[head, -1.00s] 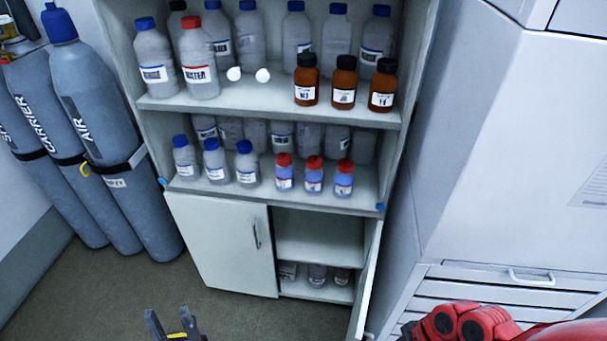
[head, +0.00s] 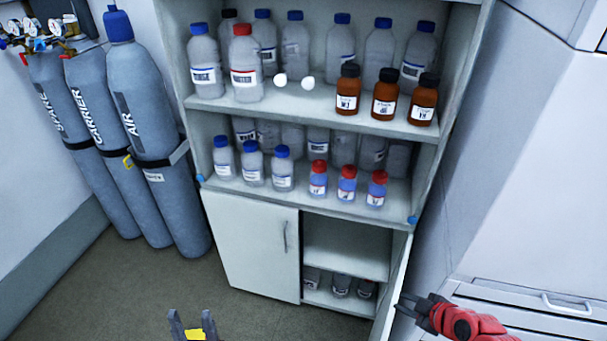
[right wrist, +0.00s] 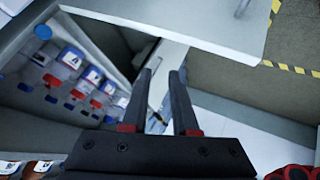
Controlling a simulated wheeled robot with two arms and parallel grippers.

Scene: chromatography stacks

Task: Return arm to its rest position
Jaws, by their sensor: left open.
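My left gripper (head: 192,329) shows at the bottom edge of the head view, over the floor, with its two grey fingers apart. A yellow patch shows between them; I cannot tell what it is. My red right arm comes in from the lower right. Its dark right gripper (head: 408,304) is just right of the open lower cabinet door (head: 393,285). In the right wrist view the right gripper's two fingers (right wrist: 163,72) are apart, with pale panels beyond them. I cannot tell whether they touch the door.
A shelf cabinet (head: 312,208) holds several blue-capped bottles, brown bottles (head: 385,94) and red-capped small bottles (head: 347,184). Grey gas cylinders (head: 155,140) stand at left. A white drawer unit (head: 530,300) stands at right. The floor (head: 120,290) before the cylinders is clear.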

